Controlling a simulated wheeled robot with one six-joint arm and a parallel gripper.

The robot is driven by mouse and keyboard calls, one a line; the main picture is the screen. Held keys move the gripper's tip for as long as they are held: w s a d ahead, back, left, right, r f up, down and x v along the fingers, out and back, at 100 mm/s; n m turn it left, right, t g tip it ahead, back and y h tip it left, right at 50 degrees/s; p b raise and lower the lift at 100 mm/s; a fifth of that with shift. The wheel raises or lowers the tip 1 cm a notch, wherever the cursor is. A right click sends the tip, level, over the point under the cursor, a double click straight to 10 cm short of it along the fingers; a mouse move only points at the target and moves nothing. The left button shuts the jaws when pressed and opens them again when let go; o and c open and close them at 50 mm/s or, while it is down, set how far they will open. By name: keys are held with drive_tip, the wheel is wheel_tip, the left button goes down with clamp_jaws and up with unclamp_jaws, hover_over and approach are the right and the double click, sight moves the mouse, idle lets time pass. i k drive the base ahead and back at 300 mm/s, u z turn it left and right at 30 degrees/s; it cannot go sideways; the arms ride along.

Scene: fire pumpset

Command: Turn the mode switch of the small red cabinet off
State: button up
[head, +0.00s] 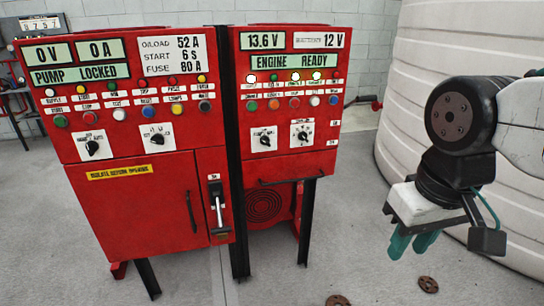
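The small red cabinet (290,170) is the right one of two red cabinets and stands on dark legs. Its face has two black rotary switches on white plates, a left one (264,140) and a right one (302,135). Their plate lettering is too small to read, so I cannot tell which is the mode switch or its setting. The top displays read 13.6 V, 12 V and ENGINE READY. My gripper (411,245) hangs at the right, apart from the cabinet, pointing down. Its two teal fingers show a gap between them, with nothing held.
The larger red cabinet (130,205) stands left, with two rotary switches and a lever handle (217,205). A big white ribbed tank (405,120) fills the right, behind my arm. Grey floor (350,235) is open in front, with small round brown pieces (428,284) on it.

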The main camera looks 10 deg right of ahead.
sight(264, 141)
drive_tip(key=u, duration=0.45)
drive_tip(key=i, duration=0.55)
drive_tip(key=z, duration=1.4)
